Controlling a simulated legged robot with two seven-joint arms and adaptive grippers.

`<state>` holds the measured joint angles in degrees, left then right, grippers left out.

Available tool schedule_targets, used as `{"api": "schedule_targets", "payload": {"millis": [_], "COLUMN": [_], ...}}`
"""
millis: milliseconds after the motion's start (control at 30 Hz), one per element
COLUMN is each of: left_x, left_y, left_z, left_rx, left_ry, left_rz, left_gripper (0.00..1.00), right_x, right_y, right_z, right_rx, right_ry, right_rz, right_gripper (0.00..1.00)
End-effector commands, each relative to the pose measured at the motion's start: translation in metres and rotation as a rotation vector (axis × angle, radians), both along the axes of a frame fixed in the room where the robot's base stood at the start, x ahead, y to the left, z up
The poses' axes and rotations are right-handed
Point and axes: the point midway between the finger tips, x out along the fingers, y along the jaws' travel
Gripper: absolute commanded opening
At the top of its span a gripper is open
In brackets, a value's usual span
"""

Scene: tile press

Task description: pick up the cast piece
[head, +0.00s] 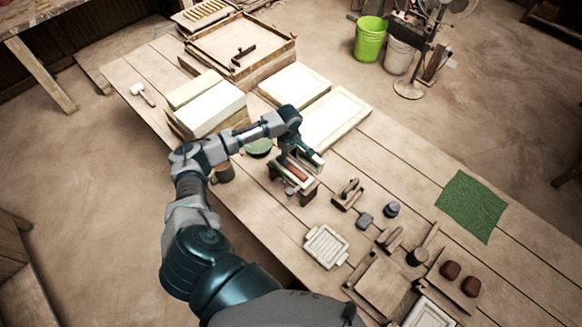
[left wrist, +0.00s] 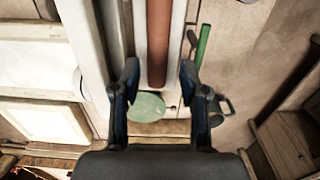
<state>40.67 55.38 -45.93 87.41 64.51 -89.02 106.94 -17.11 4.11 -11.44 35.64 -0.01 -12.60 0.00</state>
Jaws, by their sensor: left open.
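A long reddish-brown bar (head: 293,170), which appears to be the cast piece, lies in a pale trough-like holder on a small dark-legged stand on the table. My left gripper (head: 304,160) is over this stand, its fingers partly hidden in the head view. In the left wrist view the bar (left wrist: 159,40) runs down between pale rails, in line with the gap between my open left fingers (left wrist: 159,82). The fingers sit to either side of its near end; I cannot tell whether they touch it. My right gripper is not in view.
White slabs (head: 213,106) and pale framed boards (head: 337,118) lie behind the stand. A green disc (left wrist: 147,106) and a dark cup (left wrist: 216,112) are close to the gripper.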

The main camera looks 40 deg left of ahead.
Motion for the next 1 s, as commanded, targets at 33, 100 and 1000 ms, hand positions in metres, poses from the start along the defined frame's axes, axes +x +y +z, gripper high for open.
{"api": "schedule_targets", "payload": {"millis": [33,100,1000], "left_x": [0.0,0.0,0.002], "left_y": [-0.002,-0.003,-0.003], "left_z": [-0.002,-0.009,-0.053], "left_rx": [0.0,0.001,0.001], "left_ry": [0.001,0.002,0.0], "left_rz": [-0.001,-0.001,-0.002], "left_gripper": [0.44,0.44,0.0], "right_x": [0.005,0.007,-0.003], "right_y": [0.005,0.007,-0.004], "right_z": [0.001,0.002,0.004], "right_rx": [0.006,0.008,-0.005], "right_ry": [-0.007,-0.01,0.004], "right_rz": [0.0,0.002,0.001], "right_gripper": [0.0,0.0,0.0]}}
